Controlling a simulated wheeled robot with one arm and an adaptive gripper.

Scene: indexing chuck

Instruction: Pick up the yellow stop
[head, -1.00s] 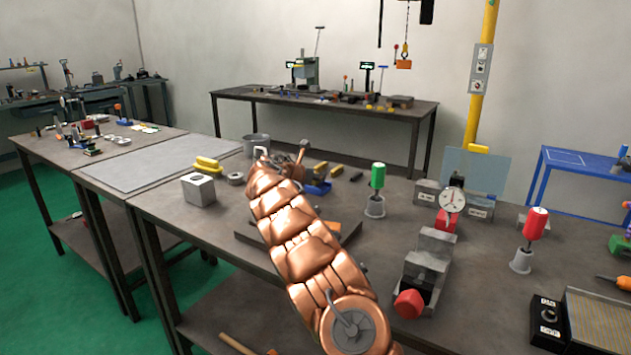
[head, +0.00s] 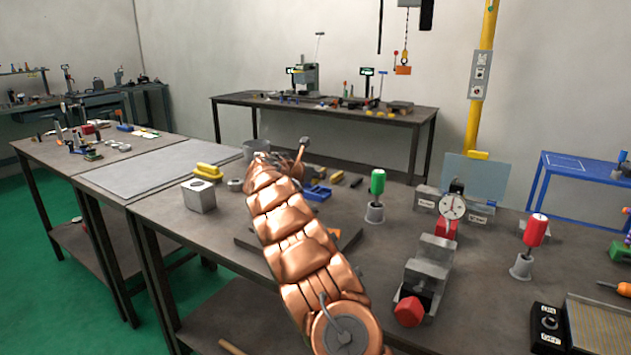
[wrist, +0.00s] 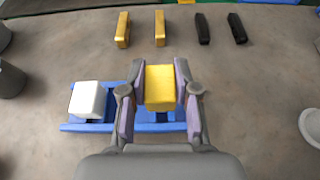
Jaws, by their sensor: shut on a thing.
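The yellow stop (wrist: 160,86) is a small yellow block between the two fingers of my gripper (wrist: 160,92) in the wrist view. The fingers are shut on its left and right sides. Behind and below the gripper lies a blue holder (wrist: 72,126) with a white block (wrist: 88,100) at its left end. I cannot tell how far the stop is above the holder. In the head view the blue holder (head: 317,193) shows to the right of my copper-coloured arm, which hides the fingers and the stop.
Two gold bars (wrist: 122,30) and two black bars (wrist: 202,28) lie beyond the gripper. A green-handled tool (head: 377,183) stands to the right, with a dial gauge (head: 452,207) and a grey vise (head: 430,264) farther right. A grey block (head: 198,196) stands left of my arm.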

